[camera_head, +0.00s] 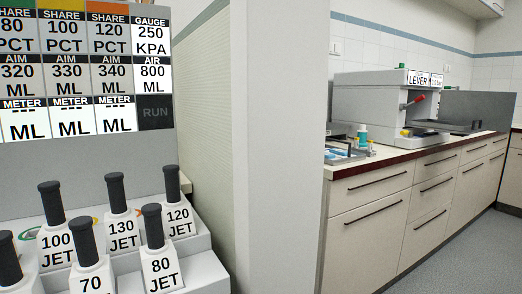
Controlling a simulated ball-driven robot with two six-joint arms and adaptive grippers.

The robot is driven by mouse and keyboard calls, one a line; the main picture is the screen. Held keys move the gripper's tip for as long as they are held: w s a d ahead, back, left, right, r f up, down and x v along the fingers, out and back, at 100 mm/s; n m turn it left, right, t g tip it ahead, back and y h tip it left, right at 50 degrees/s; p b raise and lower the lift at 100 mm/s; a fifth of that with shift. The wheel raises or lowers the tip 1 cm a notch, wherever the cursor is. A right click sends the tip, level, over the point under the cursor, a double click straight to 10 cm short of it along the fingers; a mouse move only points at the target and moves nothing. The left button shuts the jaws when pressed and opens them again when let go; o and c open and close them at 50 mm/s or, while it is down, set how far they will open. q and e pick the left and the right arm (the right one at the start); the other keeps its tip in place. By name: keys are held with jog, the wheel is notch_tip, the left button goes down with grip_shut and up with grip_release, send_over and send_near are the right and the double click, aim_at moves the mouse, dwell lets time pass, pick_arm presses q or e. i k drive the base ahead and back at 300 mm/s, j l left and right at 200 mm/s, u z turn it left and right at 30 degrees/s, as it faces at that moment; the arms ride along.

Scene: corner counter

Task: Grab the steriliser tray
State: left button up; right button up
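A grey box-shaped machine (375,95) stands on the counter at the right, with a sign reading LEVER and a red-tipped handle (413,100) on its front. A flat dark tray-like piece (440,125) sticks out low at its front; I cannot tell whether this is the steriliser tray. Neither of my grippers is in view.
A pale wall end (280,150) stands between the counter (400,155) and a near panel of labelled displays (85,70). Below the panel are several black-handled JET levers (119,192). A small bottle (362,135) stands beside the tray. Grey floor (470,255) is clear at right.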

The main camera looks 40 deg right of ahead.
aim_at(360, 156)
jog(key=l+u, duration=0.2)
jog(key=l, duration=0.25)
jog(key=l+u, duration=0.2)
jog(key=l, duration=0.2)
jog(key=l+u, duration=0.2)
jog(key=l, duration=0.25)
jog(key=k+l+u, duration=0.2)
jog(key=l, duration=0.2)
jog(key=l+u, duration=0.2)
jog(key=l, duration=0.25)
jog(key=k+l+u, duration=0.2)
jog(key=l, duration=0.15)
jog(key=k+l+u, duration=0.2)
jog(key=l, duration=0.2)
jog(key=i, duration=0.1)
